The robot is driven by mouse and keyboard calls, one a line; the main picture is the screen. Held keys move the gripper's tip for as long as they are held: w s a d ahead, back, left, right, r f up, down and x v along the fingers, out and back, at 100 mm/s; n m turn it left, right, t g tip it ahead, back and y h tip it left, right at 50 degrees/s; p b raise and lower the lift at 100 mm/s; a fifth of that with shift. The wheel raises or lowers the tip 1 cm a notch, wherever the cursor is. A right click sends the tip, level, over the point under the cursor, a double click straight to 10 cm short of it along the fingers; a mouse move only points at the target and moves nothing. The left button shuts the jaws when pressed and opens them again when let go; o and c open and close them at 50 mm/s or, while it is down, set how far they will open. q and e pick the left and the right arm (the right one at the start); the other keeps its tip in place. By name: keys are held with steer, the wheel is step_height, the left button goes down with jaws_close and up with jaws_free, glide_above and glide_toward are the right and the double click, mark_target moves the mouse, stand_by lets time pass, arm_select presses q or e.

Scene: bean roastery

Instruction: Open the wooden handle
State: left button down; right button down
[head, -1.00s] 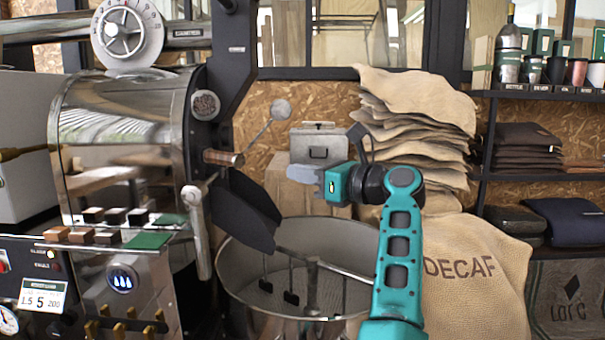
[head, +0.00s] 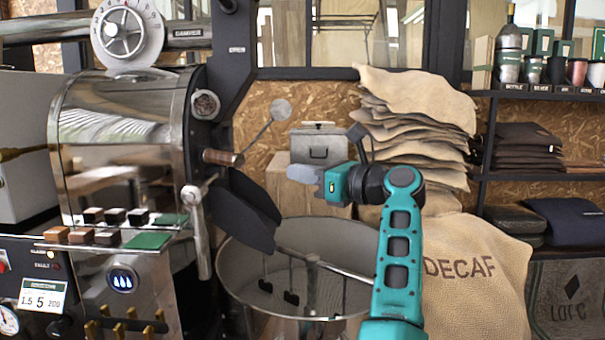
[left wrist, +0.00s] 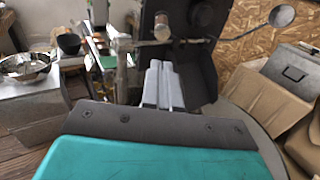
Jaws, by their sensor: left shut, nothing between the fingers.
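The wooden handle (head: 222,157) is a short brown cylinder sticking out from the front of the shiny steel roaster drum (head: 120,140). It also shows in the left wrist view (left wrist: 162,27), above and beyond my fingertips. My left gripper (head: 302,173) is shut and empty, its grey fingers pointing left toward the handle. A clear gap in the picture lies between the fingertips and the handle. In the left wrist view the two fingers (left wrist: 159,66) lie side by side. My right gripper is in neither view.
A black chute (head: 247,212) hangs below the handle over the round steel cooling bin (head: 232,262). A pale lever (head: 198,230) is left of the chute. A thin rod with a round end (head: 281,109) rises behind. Stacked sacks (head: 418,130) and a DECAF sack (head: 470,300) stand right.

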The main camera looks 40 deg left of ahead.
mark_target(229, 159)
arm_select(q)
steer(key=c, duration=1.6)
jaws_free()
steer(key=shift+s+a, duration=0.15)
steer(key=shift+a, duration=0.25)
steer(key=o, duration=0.4)
steer(key=a+y+p, duration=0.1)
steer(key=s+a+f+y+p, duration=0.1)
steer(key=a, duration=0.1)
steer(key=a+m+y+p, duration=0.1)
steer(key=a, duration=0.1)
steer(key=shift+s+f+g, duration=0.15)
steer(key=shift+s+g, duration=0.1)
steer(key=shift+g, duration=0.15)
steer(key=o, duration=0.4)
steer(key=a+f+m+t+y+p, duration=0.1)
steer(key=a+f+m+t, duration=0.1)
steer(key=f+m, duration=0.1)
steer(key=shift+s+a, duration=0.1)
steer(key=shift+a, duration=0.3)
steer(key=shift+t+y, duration=0.3)
steer(key=x, duration=1.3)
steer(key=shift+a+f+p, duration=0.1)
steer(key=shift+f+p, duration=0.1)
steer(key=shift+p, duration=0.1)
jaws_close()
